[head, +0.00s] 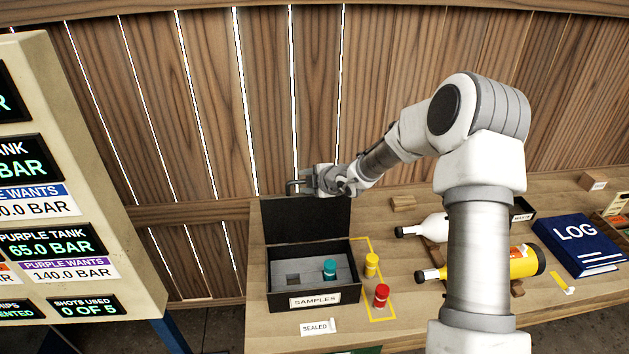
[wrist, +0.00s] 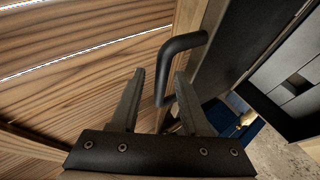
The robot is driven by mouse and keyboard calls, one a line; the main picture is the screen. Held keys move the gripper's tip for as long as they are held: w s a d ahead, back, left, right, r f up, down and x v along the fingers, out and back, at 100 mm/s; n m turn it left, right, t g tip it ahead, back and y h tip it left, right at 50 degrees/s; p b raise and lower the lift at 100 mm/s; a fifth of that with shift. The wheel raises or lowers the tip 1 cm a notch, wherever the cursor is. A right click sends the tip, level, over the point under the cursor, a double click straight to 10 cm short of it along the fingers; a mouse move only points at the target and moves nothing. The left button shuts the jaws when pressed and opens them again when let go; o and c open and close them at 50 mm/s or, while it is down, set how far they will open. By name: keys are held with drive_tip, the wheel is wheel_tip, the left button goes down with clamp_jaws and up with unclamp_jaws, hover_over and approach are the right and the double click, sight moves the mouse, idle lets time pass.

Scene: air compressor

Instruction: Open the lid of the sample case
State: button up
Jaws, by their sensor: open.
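The sample case (head: 348,296) is a black box labelled SAMPLES on the workbench. Its black lid (head: 305,222) stands raised, about upright, at the back of the case. In the wrist view the lid (wrist: 228,55) is the dark panel right of the fingers. A bent black handle (wrist: 184,43) reaches in front of the fingers, its lower end between them. My gripper (head: 296,186) is above the lid's top edge. In the wrist view my gripper (wrist: 158,82) is open, with gaps beside the handle. Whether a finger touches it cannot be told.
The case holds a teal-capped vial (head: 330,270). Yellow (head: 372,265) and red (head: 381,296) vials stand right of it. A white bottle (head: 427,228), a yellow bottle (head: 497,265) and a blue LOG book (head: 578,243) lie further right. A plank wall (head: 220,100) stands close behind.

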drive_tip(key=p+v, duration=0.2)
drive_tip(key=v, duration=1.5)
drive_tip(key=shift+r, duration=0.15)
drive_tip(key=s+a+r+n+g+b, duration=0.1)
drive_tip(key=s+a+r+n+g, duration=0.1)
drive_tip(key=s+n, duration=0.8)
drive_tip(key=s+a+r+n+g+b, duration=0.25)
drive_tip(key=s+n, duration=0.25)
drive_tip(key=n, duration=1)
drive_tip(key=s+d+r+n+h, duration=0.1)
drive_tip(key=s+d+n+h, duration=0.1)
drive_tip(key=s+n, duration=0.6)
drive_tip(key=s+d+r+n+h, duration=0.2)
drive_tip(key=s+n, duration=0.5)
drive_tip(key=n, duration=1.1)
drive_tip(key=d+h+b, duration=0.1)
drive_tip(key=d, duration=0.1)
drive_tip(key=shift+s+d+r+h, duration=0.25)
drive_tip(key=shift+s+d+h, duration=0.05)
drive_tip(key=shift+s+d, duration=0.1)
